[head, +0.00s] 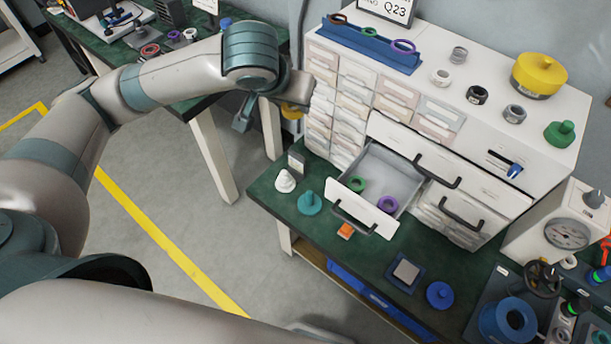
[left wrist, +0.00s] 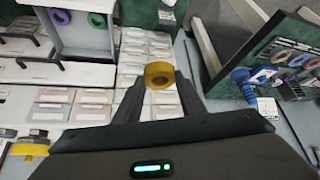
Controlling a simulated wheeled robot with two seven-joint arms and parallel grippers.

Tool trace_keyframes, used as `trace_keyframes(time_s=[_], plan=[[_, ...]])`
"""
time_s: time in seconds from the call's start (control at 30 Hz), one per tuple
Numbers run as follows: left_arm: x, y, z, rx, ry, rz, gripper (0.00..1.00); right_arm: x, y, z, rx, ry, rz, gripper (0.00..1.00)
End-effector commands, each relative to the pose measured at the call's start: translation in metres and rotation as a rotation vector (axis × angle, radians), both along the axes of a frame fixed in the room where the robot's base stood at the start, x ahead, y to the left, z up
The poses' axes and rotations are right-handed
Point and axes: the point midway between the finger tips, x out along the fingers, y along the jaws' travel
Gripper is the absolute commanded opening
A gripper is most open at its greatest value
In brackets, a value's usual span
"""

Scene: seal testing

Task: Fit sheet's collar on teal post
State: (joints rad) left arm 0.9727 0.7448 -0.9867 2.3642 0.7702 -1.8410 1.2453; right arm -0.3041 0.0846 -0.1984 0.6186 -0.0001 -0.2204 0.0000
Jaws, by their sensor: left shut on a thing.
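My left gripper (head: 284,108) is shut on a yellow collar (head: 293,111), held in the air beside the left end of the drawer cabinet. In the left wrist view the yellow collar (left wrist: 159,75) sits between the fingertips (left wrist: 158,88). The teal post (head: 309,203) stands upright on the green bench, below and apart from the gripper. A sheet marked Q23 (head: 392,8) stands on the cabinet top, partly cut off; its other text is not readable. My right gripper is not in view.
A white stepped post (head: 285,180) and a small card (head: 296,162) stand close to the teal post. The open drawer (head: 347,188) holds a green ring (head: 357,184) and a purple ring (head: 387,204). A blue rack (head: 370,47) of rings tops the cabinet.

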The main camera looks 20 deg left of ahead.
Motion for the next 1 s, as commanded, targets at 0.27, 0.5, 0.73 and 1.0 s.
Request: trace_keyframes(time_s=[0.27,0.5,0.73,1.0], plan=[[0.009,-0.012,-0.025,-0.002,0.006,-0.092,0.07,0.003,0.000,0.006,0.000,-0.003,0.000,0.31],[0.025,-0.034,-0.088,-0.003,0.010,-0.297,0.07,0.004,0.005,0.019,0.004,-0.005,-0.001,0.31],[0.031,-0.043,-0.176,-0.005,0.011,-0.521,0.07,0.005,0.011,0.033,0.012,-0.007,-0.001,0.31],[0.017,-0.035,-0.260,-0.002,0.005,-0.693,0.07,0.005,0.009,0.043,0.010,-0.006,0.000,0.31]])
